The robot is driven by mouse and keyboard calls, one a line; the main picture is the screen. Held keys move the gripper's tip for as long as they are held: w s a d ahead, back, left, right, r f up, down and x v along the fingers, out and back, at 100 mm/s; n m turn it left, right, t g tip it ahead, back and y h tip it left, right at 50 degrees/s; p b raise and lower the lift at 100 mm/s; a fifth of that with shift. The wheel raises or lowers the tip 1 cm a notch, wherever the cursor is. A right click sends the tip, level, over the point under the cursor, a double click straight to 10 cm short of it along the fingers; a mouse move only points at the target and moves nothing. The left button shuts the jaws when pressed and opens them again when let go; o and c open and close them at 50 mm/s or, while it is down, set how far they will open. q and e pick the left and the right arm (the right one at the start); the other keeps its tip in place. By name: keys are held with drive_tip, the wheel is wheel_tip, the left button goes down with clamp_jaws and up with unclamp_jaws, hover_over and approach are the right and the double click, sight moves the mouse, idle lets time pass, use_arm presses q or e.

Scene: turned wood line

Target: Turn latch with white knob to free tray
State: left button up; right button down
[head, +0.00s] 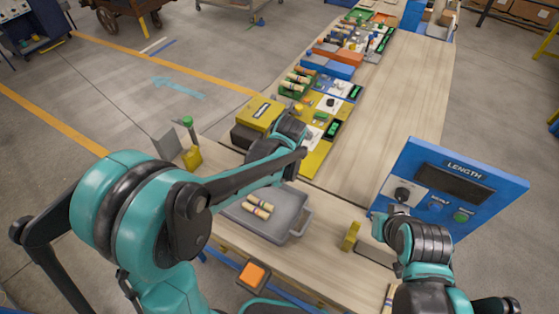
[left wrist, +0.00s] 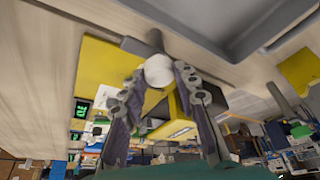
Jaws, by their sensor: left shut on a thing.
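In the left wrist view, the white round knob (left wrist: 159,71) sits between the two fingers of my left gripper (left wrist: 158,82), which is shut on it. A dark grey bar (left wrist: 145,48) lies beside the knob, above a yellow surface. A grey tray (left wrist: 205,18) shows at the top of that view. In the head view, the tray (head: 287,228) is on the wooden bench with wooden turned pieces in it. My left fingers and the knob are hidden there behind my arm. My right arm is at the lower right; its fingers are hidden.
A blue LENGTH panel (head: 490,186) with a black knob and green button stands at the right. A yellow block (head: 351,235) is on the bench near it. Several coloured stations (head: 335,72) run along the bench's left edge. The bench top (head: 407,100) right of them is clear.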

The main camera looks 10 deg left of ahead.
use_arm(q)
drive_tip(key=shift+n, duration=0.3)
idle(0.4)
drive_tip(key=o, duration=1.2)
drive_tip(key=shift+c, duration=0.2)
drive_tip(key=shift+r, duration=0.1)
drive_tip(key=v, duration=1.2)
drive_tip(key=s+a+f+m+t+h+b, duration=0.1)
drive_tip(key=s+a+f+m, duration=0.1)
drive_tip(key=s+a, duration=0.3)
drive_tip(key=s+a+f+m+t+b, duration=0.1)
drive_tip(key=s+a, duration=0.4)
drive_tip(key=s, duration=0.5)
wheel_tip(320, 180, down, 2)
drive_tip(key=shift+s+a+f+m+t+h, duration=0.2)
drive_tip(key=shift+m+t+h, duration=0.25)
drive_tip(key=shift+m, duration=0.65)
